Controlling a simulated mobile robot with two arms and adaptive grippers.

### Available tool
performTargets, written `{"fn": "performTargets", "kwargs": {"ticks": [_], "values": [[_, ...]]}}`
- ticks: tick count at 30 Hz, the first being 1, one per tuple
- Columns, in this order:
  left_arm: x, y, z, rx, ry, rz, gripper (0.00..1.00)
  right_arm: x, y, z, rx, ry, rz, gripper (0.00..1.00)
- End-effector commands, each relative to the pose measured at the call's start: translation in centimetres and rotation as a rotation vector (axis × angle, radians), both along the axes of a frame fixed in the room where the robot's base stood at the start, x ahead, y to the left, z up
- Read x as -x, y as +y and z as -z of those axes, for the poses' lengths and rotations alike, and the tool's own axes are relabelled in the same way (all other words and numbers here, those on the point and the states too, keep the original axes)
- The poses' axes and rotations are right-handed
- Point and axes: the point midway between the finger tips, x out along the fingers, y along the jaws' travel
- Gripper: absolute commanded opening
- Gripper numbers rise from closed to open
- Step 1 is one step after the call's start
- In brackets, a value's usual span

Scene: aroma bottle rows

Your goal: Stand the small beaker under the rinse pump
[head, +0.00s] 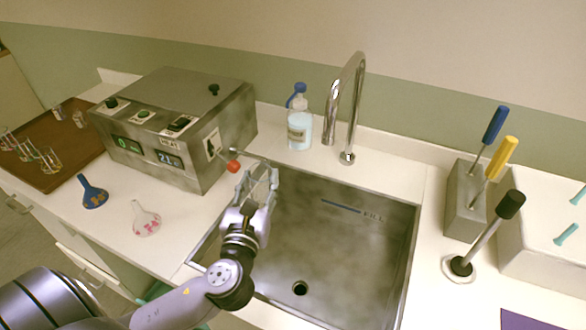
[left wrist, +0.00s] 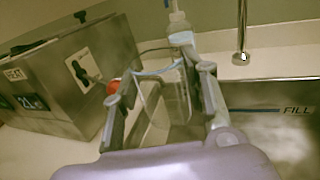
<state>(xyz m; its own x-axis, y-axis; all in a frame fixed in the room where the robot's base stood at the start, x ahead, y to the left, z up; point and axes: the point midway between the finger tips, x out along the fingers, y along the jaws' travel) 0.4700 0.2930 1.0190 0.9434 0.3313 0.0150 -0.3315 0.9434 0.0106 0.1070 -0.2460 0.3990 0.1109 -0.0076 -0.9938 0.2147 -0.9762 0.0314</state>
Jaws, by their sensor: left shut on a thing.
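My left gripper (head: 258,190) is shut on the small beaker (left wrist: 163,85), a clear glass with a bluish rim that shows between the fingers in the left wrist view. It is held above the back left corner of the sink, near the red-knobbed lever of the metal box. The rinse pump (head: 299,128), a clear bottle with a blue pump head, stands on the counter behind the sink. In the left wrist view the pump bottle (left wrist: 178,22) shows behind the beaker, partly hidden by it. My right gripper is not in view.
The metal heating box (head: 190,125) with a red lever knob (head: 233,166) stands left of the sink (head: 330,235). A tall faucet (head: 350,105) rises right of the pump.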

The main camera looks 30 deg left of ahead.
Motion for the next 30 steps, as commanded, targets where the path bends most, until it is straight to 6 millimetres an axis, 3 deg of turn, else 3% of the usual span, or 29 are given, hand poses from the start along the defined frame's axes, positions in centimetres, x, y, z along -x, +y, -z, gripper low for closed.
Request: {"fn": "performTargets", "kwargs": {"ticks": [1, 3, 8, 20, 30], "values": [[-0.9, 1.1, 0.6, 0.002, -0.005, -0.035, 0.13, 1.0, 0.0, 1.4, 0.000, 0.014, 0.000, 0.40], [-1.6, 2.3, 0.6, 0.007, 0.003, -0.072, 0.13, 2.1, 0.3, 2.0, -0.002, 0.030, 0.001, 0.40], [-3.2, 3.6, 0.4, 0.014, 0.012, -0.113, 0.13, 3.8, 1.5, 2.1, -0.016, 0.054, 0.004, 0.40], [-13.3, 4.1, 0.2, 0.016, 0.013, -0.114, 0.13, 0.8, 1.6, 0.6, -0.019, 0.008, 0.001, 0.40], [-21.2, 4.5, 0.4, 0.015, 0.015, -0.113, 0.13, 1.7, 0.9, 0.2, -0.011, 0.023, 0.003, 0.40]]}}
